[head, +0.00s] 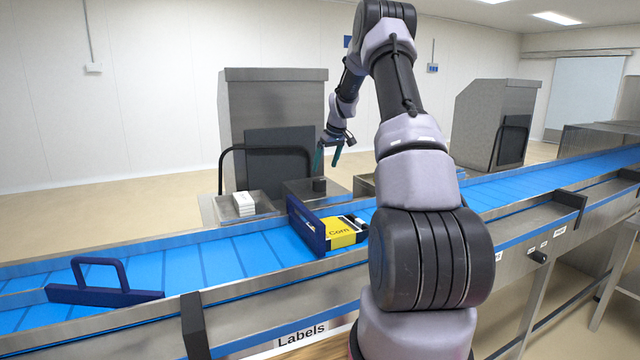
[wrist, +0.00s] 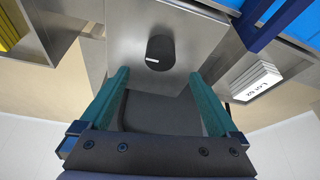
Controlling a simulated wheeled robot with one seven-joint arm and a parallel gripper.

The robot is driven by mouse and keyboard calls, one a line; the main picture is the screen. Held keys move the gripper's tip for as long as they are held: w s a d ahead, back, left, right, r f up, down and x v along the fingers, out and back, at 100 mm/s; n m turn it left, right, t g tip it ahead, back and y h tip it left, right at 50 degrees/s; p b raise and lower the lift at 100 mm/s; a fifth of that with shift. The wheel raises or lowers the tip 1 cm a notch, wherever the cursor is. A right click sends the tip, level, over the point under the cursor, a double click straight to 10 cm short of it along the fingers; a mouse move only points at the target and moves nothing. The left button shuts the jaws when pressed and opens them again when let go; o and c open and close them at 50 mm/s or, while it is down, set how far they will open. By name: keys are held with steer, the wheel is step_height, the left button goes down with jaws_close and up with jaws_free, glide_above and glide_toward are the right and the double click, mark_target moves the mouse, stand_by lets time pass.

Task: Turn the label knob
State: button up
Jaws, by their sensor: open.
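The label knob is a black round knob with a white mark, on a grey metal box top; it shows in the wrist view (wrist: 160,53) and, small, in the head view (head: 319,184). In the wrist view the white mark lies at its lower left edge. My gripper (head: 332,160) is open and empty, above the knob in the head view. In the wrist view its teal fingers (wrist: 160,85) are spread wide, with the knob beyond the tips and between their lines. No contact with the knob shows.
A stack of white labels (head: 244,203) lies in a metal tray beside the knob box. The blue conveyor (head: 210,262) runs in front, carrying a yellow pack (head: 342,232). Dark blue handled plates (head: 105,293) stand on the belt. A steel cabinet (head: 262,100) rises behind.

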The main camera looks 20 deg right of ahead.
mark_target(320, 181)
steer(key=x, duration=0.9)
steer(key=c, duration=1.4)
steer(key=shift+o, duration=0.2)
